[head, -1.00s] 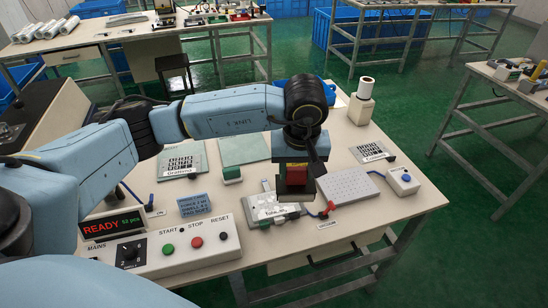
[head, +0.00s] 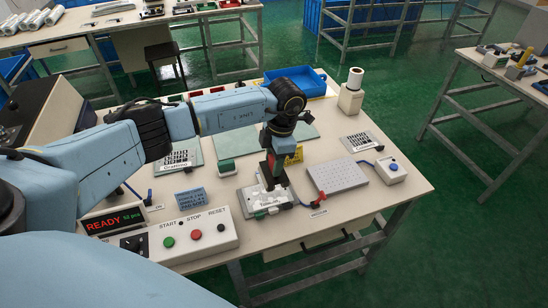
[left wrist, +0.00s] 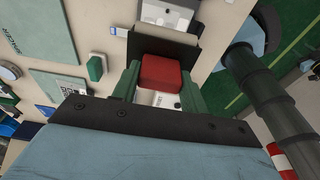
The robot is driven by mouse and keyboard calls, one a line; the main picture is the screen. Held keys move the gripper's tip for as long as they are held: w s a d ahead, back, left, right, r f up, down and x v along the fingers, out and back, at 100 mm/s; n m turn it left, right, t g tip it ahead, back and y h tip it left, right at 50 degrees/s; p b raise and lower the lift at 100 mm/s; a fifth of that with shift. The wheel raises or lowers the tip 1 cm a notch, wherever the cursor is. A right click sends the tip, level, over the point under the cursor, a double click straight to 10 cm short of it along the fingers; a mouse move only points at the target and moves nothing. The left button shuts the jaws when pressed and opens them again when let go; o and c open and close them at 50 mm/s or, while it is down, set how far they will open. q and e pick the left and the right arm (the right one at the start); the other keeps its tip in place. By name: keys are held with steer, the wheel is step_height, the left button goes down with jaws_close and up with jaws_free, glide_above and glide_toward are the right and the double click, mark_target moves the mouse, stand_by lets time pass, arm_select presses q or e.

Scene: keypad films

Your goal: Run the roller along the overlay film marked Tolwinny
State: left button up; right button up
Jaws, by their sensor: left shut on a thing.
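My left gripper (head: 275,182) is shut on a red block (left wrist: 160,74), which sits between its green fingers in the left wrist view. A dark plate (left wrist: 165,47) shows just beyond the block; I cannot tell whether it belongs to the roller. In the head view the gripper points down over a grey fixture (head: 249,202) with a white-labelled film (head: 268,201). The label is too small to read surely. The gripper hides part of the fixture, and contact with the film cannot be told. My right gripper is not in view.
A keypad film (head: 180,158) lies at the left and another (head: 360,142) at the right. A grey perforated block (head: 337,178), a blue-button box (head: 391,171), a green block (head: 227,166) and a control panel (head: 185,238) are near. A blue bin (head: 294,85) stands behind.

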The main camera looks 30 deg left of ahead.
arm_select(q)
steer(key=shift+f+b, duration=1.85)
steer(key=shift+f, duration=0.85)
steer(key=shift+f+b, duration=0.6)
steer(key=shift+f, duration=0.05)
